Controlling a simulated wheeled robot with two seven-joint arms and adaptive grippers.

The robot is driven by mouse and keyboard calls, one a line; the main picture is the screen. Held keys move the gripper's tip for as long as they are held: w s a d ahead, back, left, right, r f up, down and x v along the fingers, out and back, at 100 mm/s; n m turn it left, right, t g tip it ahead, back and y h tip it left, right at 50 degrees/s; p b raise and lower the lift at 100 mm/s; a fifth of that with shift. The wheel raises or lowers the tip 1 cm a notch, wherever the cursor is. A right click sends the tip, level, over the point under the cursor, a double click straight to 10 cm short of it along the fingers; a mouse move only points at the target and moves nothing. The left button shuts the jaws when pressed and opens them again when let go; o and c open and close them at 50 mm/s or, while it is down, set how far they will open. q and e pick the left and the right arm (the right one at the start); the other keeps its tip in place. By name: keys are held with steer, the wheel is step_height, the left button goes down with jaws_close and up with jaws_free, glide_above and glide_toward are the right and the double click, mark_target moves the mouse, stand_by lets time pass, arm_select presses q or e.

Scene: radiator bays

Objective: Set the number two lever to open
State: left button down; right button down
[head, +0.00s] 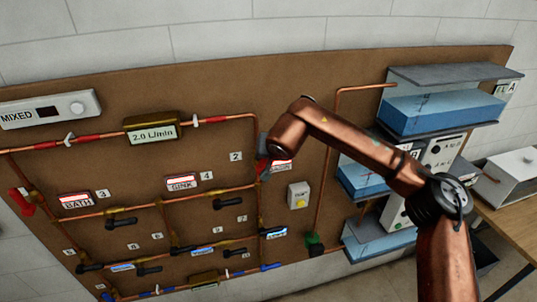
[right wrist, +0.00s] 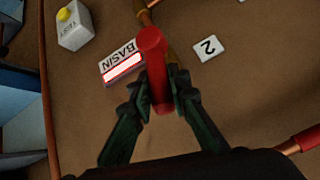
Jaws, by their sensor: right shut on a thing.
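The number two lever (right wrist: 155,60) is red with a rounded end, and stands beside the white tag marked 2 (right wrist: 208,49) and the BASIN label (right wrist: 121,62) in the right wrist view. My right gripper (right wrist: 162,98) has its dark green fingers on both sides of the lever, shut on it. In the head view my copper-coloured right arm reaches across from the right and covers most of this lever. The tag 2 (head: 235,156) and part of the BASIN label (head: 281,166) show there. The valve body under the lever is mostly hidden. My left gripper is not in view.
The brown board carries copper pipes, several black levers (head: 121,223) and a red lever (head: 22,201) at far left. A flow meter (head: 153,129) reads 2.0 L/min. A TEST box with a yellow button (head: 299,195) sits close below right. Blue water tanks (head: 430,110) stand right.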

steer(key=shift+s+a+n+h+p, duration=0.15)
steer(key=shift+a+n+h+p, duration=0.2)
steer(key=shift+a+h, duration=0.3)
steer(key=shift+h, duration=0.25)
steer(key=shift+f, duration=0.15)
steer(key=c, duration=1.8)
jaws_free()
steer(key=shift+s+r, duration=0.1)
steer(key=shift+r, duration=0.15)
steer(key=v, duration=1.1)
steer(key=shift+s+r, duration=0.1)
steer(key=shift+s, duration=0.35)
steer(key=shift+a, duration=0.1)
